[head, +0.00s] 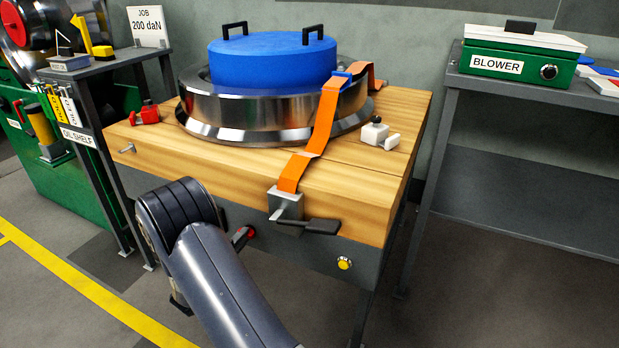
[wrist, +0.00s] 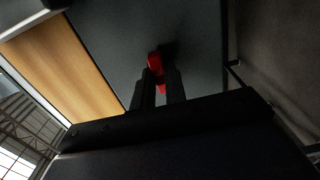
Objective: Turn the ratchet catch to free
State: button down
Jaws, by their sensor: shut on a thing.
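A red catch (wrist: 155,65) stands out from the dark grey front panel below the wooden tabletop. In the head view only a small red part of it (head: 251,232) shows beside my arm. My gripper (wrist: 160,84) is shut on it, with one dark finger on each side. In the head view my arm hides most of the gripper, and a dark fingertip (head: 240,238) shows at the red part. An orange strap (head: 322,125) runs over the steel wheel (head: 250,108) down to a grey ratchet (head: 285,203) with a black handle (head: 310,226) at the table's front edge.
A yellow button (head: 344,264) sits on the front panel to the right. A blue drum (head: 272,62) rests in the wheel. A red clamp (head: 146,114) and a white block (head: 376,132) lie on the wooden top (head: 215,160). A blower bench (head: 500,92) stands at right.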

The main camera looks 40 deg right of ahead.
jog(key=shift+f+m+b, duration=0.15)
jog(key=shift+m+b, duration=0.15)
jog(key=shift+b, duration=0.35)
jog(key=m+b, duration=0.2)
jog(key=b, duration=0.3)
jog(key=shift+m, duration=1)
jog(key=m, duration=0.4)
jog(key=shift+m, duration=0.3)
